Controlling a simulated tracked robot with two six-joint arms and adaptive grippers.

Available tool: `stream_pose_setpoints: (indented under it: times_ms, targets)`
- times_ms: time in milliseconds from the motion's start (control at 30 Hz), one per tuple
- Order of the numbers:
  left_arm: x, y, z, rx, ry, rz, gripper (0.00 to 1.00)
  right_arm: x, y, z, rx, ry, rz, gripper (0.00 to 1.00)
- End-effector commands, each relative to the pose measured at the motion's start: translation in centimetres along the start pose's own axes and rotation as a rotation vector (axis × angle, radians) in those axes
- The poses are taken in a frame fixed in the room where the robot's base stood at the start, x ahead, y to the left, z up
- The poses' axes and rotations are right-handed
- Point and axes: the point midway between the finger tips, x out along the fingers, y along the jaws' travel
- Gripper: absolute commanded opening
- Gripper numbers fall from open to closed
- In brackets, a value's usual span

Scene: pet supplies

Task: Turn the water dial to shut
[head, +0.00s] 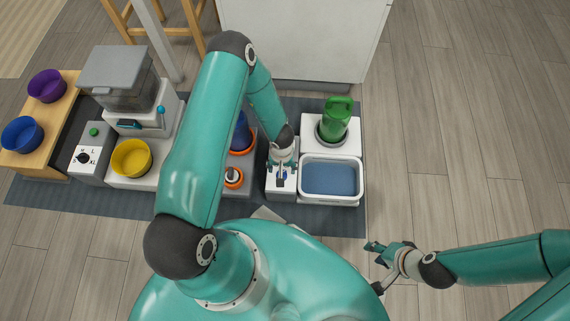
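A white box (281,193) with a small dark and blue dial (281,181) on top stands just left of the blue-filled water basin (331,179). My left gripper (282,170) points down over this box, right at the dial, and hides part of it. The fingers are small here, and I cannot tell whether they touch or grip the dial. The dial's setting cannot be read. My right gripper (376,254) is off to the lower right, above the floor, with its fingers apart and nothing between them.
A green bottle (335,120) stands upside down behind the basin. Left of the box is an orange-ringed knob (233,177). Further left are a yellow bowl (131,158), a feeder (118,80), an S-L-XL dial (84,157) and two bowls on a wooden stand. The right floor is clear.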

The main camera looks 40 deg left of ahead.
Motion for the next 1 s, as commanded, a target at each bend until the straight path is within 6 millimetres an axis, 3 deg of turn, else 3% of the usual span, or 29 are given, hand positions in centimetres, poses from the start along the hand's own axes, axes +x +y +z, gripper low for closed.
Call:
stream_pose_setpoints:
  times_ms: [33, 233, 667, 1000]
  targets:
    - [1.5, 0.0, 0.0, -0.001, -0.001, -0.001, 0.66, 0.8, 0.3, 0.0, 0.000, 0.000, 0.000, 0.40]
    - [3.8, 0.0, 0.0, -0.001, 0.000, 0.000, 0.66, 1.8, 0.6, 0.0, 0.000, 0.000, 0.000, 0.40]
    - [4.5, 0.1, 0.0, 0.000, 0.000, 0.000, 0.66, 1.9, 0.7, 0.0, 0.000, 0.000, 0.000, 0.40]
    - [4.5, 0.1, 0.0, 0.002, 0.000, 0.001, 0.11, 1.9, 0.7, 0.0, 0.000, 0.000, 0.000, 0.40]
